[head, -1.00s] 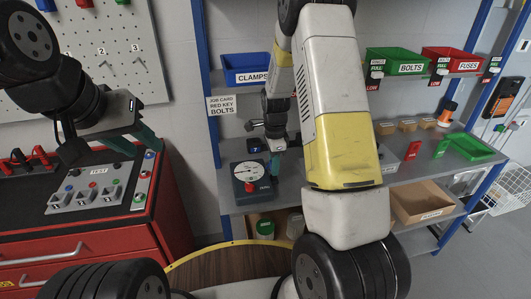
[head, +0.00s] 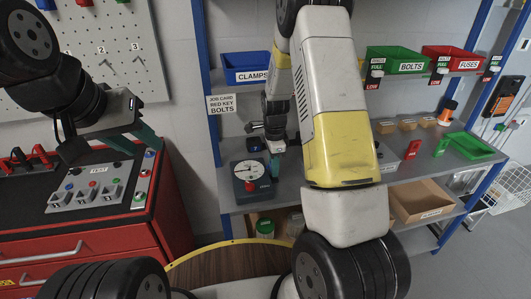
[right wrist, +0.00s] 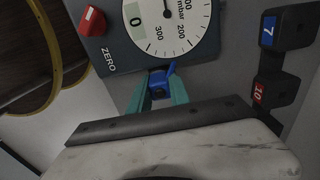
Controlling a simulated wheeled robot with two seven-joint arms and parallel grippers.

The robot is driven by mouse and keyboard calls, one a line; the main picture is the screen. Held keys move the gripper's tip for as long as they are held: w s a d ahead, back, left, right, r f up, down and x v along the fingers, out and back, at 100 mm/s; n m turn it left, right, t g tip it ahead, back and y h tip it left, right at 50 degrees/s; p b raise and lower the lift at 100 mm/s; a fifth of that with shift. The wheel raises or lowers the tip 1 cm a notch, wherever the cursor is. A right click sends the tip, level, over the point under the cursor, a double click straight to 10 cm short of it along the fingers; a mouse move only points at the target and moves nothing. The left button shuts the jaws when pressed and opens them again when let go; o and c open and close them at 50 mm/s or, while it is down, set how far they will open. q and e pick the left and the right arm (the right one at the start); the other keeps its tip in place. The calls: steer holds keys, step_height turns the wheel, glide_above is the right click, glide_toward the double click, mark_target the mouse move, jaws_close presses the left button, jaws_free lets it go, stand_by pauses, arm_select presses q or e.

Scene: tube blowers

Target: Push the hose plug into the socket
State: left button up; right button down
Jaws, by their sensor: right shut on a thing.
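The grey gauge box (head: 252,182) with a round white dial and a red knob stands on the middle shelf. In the right wrist view the gauge box (right wrist: 118,45) shows its dial and the word ZERO. My right gripper (right wrist: 158,92) is shut on a small blue piece (right wrist: 158,82), apparently the hose plug, at the box's edge nearest the gripper. The socket is not clearly visible, and I cannot tell whether the plug is in it. In the head view my right gripper (head: 274,162) is just behind and right of the box. My left gripper (head: 110,148) is open and empty above the red bench.
Black blocks labelled 7 (right wrist: 285,30) and 10 (right wrist: 272,88) sit right of the gauge in the wrist view. A blue CLAMPS bin (head: 246,68) is above. A control panel (head: 98,187) lies under my left gripper.

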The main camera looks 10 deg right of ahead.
steer(key=shift+f, duration=0.15)
steer(key=c, duration=1.1)
jaws_free()
steer(key=shift+c, duration=0.2)
step_height(320, 180, up, 7)
steer(key=shift+r, duration=0.2)
steer(key=s+a+r+n+t+y, duration=0.1)
steer(key=s+r+n+t, duration=0.1)
steer(key=s+r+n, duration=0.7)
steer(key=s+a+r+n+t+y, duration=0.1)
steer(key=s+r+n+t, duration=0.15)
steer(key=s+r, duration=0.7)
steer(key=s+r+n+t, duration=0.1)
steer(key=s+r+n, duration=0.4)
steer(key=n, duration=0.1)
steer(key=shift+s+n+t, duration=0.35)
steer(key=shift+s, duration=0.05)
